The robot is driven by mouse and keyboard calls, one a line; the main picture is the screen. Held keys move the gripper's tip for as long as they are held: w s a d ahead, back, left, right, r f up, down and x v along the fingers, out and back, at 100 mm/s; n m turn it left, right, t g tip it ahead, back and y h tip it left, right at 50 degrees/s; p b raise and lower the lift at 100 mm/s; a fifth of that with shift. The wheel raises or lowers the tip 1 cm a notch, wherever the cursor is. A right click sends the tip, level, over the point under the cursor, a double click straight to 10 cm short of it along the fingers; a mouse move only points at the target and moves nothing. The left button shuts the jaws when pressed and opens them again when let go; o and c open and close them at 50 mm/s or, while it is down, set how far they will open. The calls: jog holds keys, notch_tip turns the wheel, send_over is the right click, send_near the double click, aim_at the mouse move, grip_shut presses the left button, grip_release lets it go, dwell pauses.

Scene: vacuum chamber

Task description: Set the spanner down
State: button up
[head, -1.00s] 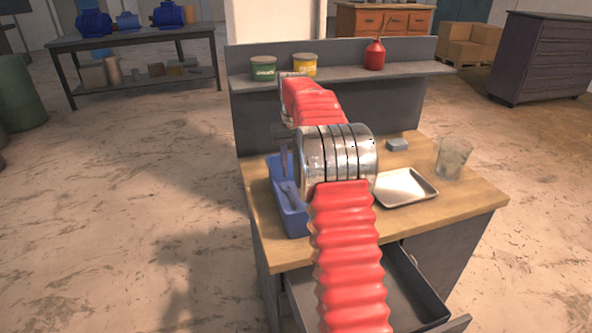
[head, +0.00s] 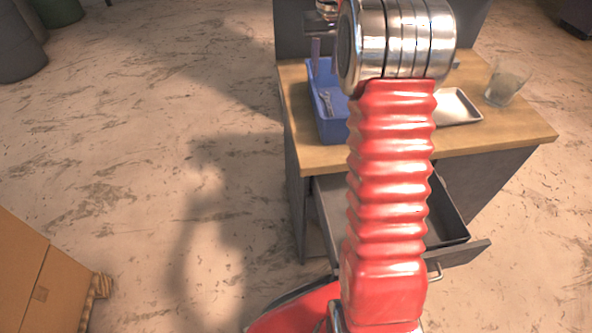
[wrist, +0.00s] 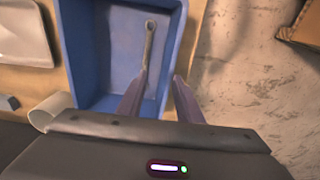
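The metal spanner (head: 327,101) lies in the blue bin (head: 334,134) on the workbench. In the wrist view the spanner (wrist: 149,38) shows its ring end toward the far wall of the blue bin (wrist: 84,42); its lower part is hidden behind a finger. My gripper (wrist: 160,76) is above the bin with its two purple fingers apart and nothing between them. The left finger's tip is over the spanner's shaft, and the right finger is near the bin's right wall. In the head view one finger shows upright at the bin's back left; my arm hides the rest.
The wooden benchtop (head: 300,95) also holds a metal tray (head: 460,107) and a clear beaker (head: 505,84) on the right. A drawer (head: 452,222) stands open below the bench front. A cardboard box (head: 40,270) is at the lower left. The floor left of the bench is clear.

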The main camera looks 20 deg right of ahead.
jog(key=s+a+r+n+t, duration=0.1)
jog(key=s+a+r, duration=0.3)
jog(key=s+a, duration=0.3)
jog(key=s+a+r+n+t, duration=0.1)
jog(key=s+a+r, duration=0.3)
jog(key=s+a, duration=0.3)
jog(key=s+a+f+t, duration=0.1)
jog(key=s+a+f, duration=0.1)
jog(key=s, duration=0.4)
jog(key=s+a+f+t, duration=0.1)
jog(key=s+a+f, duration=0.1)
jog(key=s+a, duration=0.2)
jog(key=s+a+f+n, duration=0.1)
jog(key=s+a+f, duration=0.1)
jog(key=s, duration=0.7)
jog(key=shift+a+f+t, duration=0.25)
jog(key=shift+a+t, duration=0.15)
jog(key=shift+a, duration=0.35)
